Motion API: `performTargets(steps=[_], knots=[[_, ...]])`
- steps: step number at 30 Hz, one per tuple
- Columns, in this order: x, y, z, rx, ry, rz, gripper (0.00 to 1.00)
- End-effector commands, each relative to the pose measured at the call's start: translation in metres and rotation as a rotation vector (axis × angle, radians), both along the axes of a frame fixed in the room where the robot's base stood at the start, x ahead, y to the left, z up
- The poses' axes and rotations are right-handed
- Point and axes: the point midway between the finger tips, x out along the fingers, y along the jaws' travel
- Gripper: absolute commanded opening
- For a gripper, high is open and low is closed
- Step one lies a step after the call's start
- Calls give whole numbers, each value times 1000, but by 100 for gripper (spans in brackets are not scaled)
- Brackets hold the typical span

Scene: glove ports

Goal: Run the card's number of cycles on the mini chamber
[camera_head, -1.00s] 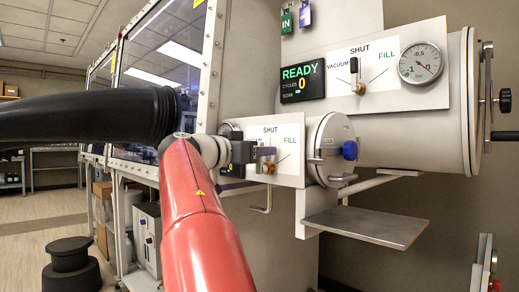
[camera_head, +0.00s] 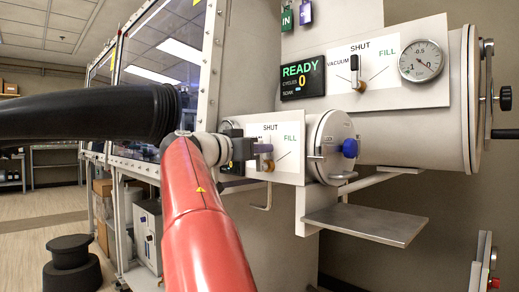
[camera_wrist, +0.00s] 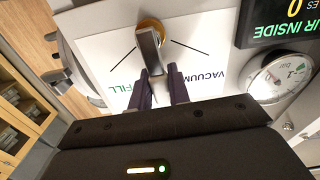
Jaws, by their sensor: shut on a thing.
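The mini chamber (camera_head: 333,150) is the small pale cylinder with a blue knob (camera_head: 350,148) on its round door, which looks closed. Its white valve panel (camera_head: 290,172) carries SHUT and FILL. My gripper (camera_head: 262,149) is at this panel, its purple fingers shut on the valve handle. In the wrist view, the fingers (camera_wrist: 163,88) grip the end of the metal valve handle (camera_wrist: 150,48), which lies between the VACUUM and FILL lines, about at SHUT. The mini chamber's display (camera_wrist: 285,20) reads INSIDE in green, with a 0 above. Its gauge (camera_wrist: 278,78) is beside it.
The large chamber (camera_head: 415,125) is above right, with its own valve handle (camera_head: 355,70) upright at SHUT, a gauge (camera_head: 421,61) and a display (camera_head: 302,78) reading READY, cycles 0. A metal shelf (camera_head: 368,223) juts out below the mini chamber. A black glove sleeve (camera_head: 90,117) sticks out at left.

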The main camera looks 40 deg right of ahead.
Motion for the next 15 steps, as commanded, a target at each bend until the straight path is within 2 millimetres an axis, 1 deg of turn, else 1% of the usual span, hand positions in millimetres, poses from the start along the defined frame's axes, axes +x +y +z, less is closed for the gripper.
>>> performTargets(steps=[8, 15], knots=[[9, 1, -1, -14, 185, 0, 0], [18, 1, -4, -30, 410, -1, 0]])
